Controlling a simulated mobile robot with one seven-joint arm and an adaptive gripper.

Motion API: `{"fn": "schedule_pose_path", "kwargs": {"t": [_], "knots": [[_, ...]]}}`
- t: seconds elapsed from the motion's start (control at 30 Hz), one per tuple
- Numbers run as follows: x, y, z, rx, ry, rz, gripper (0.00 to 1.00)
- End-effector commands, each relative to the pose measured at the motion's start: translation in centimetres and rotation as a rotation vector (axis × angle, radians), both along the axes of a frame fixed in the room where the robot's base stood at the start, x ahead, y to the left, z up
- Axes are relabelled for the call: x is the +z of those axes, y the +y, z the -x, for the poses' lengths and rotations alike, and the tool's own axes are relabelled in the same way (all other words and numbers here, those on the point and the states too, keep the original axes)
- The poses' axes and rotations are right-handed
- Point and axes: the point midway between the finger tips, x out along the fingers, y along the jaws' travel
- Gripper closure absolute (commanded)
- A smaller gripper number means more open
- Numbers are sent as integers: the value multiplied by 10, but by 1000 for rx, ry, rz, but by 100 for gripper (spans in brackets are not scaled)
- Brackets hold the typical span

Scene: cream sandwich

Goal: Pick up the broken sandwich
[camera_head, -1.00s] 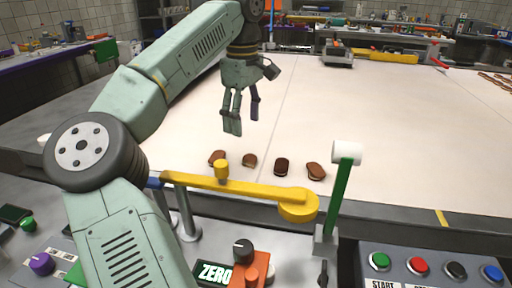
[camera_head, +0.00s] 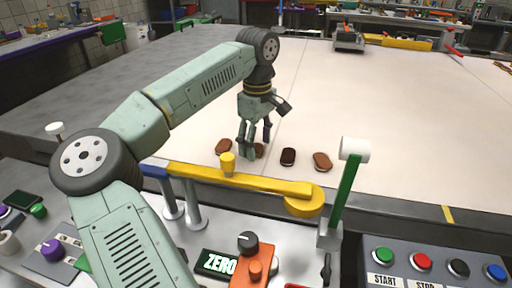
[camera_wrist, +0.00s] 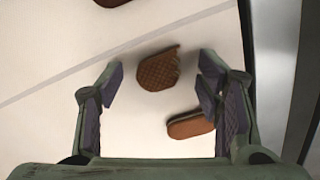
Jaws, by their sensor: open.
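The broken sandwich (camera_wrist: 158,70) is a brown waffle-patterned biscuit with a jagged right edge, lying flat on the pale belt. In the head view it (camera_head: 260,150) is partly hidden by a finger. My gripper (camera_wrist: 160,84) is open and empty, with its purple-padded fingers apart on either side of the sandwich in the wrist view. The sandwich lies slightly ahead, between the fingertip lines. In the head view my gripper (camera_head: 256,149) is low over the belt at this sandwich. Contact cannot be told.
A whole reddish-brown sandwich (camera_wrist: 190,124) lies close by, near the right finger in the wrist view. In the head view, a sandwich (camera_head: 223,146) lies left, and a dark one (camera_head: 288,157) and a brown one (camera_head: 322,161) lie right. A yellow bar (camera_head: 235,183) crosses in front.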

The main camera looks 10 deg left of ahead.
Motion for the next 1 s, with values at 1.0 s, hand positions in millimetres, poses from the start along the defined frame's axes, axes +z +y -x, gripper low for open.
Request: {"fn": "schedule_pose_path", "kwargs": {"t": [1.0], "knots": [[-3,0,0,0,-1,0,74]]}}
